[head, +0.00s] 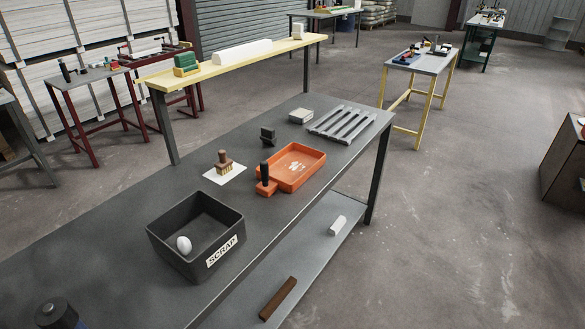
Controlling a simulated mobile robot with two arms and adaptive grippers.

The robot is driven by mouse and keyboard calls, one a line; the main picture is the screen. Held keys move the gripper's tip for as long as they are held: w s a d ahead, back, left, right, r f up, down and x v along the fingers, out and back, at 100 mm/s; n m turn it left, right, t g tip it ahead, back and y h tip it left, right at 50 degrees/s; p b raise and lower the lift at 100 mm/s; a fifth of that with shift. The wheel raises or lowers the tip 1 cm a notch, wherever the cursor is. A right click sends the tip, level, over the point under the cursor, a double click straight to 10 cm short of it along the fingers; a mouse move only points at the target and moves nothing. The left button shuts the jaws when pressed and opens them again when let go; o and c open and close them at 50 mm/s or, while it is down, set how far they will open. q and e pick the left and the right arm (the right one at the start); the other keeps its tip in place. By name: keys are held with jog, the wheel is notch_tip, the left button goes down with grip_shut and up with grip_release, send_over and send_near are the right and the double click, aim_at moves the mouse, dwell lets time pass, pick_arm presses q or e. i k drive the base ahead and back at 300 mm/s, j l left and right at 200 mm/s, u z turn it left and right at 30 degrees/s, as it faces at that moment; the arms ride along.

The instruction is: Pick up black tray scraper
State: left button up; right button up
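A small black block-like piece (268,136) stands on the grey workbench behind the orange tray; its shape fits a scraper, but it is too small to be sure. An orange tray (318,155) with pale crumbs lies on the bench in the middle of the view. At its near left corner stands an upright black handle (264,173) on an orange base; I cannot tell whether this is a separate tool. Neither of my grippers shows in the head view.
A black SCRAP bin (166,232) holds a white lump. A wooden-handled brush (224,160) rests on a white sheet. A slotted grey rack (343,122) and a small grey block (300,116) lie farther back. A yellow shelf (215,70) runs along the bench's back.

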aim_at(268, 134)
jog(key=u, duration=0.25)
jog(key=i+l+u, duration=0.1)
jog(key=u, duration=0.3)
jog(key=i+l+u, duration=0.1)
jog(key=l+u, duration=0.4)
jog(key=u, duration=0.25)
jog(key=l+u, duration=0.35)
jog(key=i+j, duration=0.05)
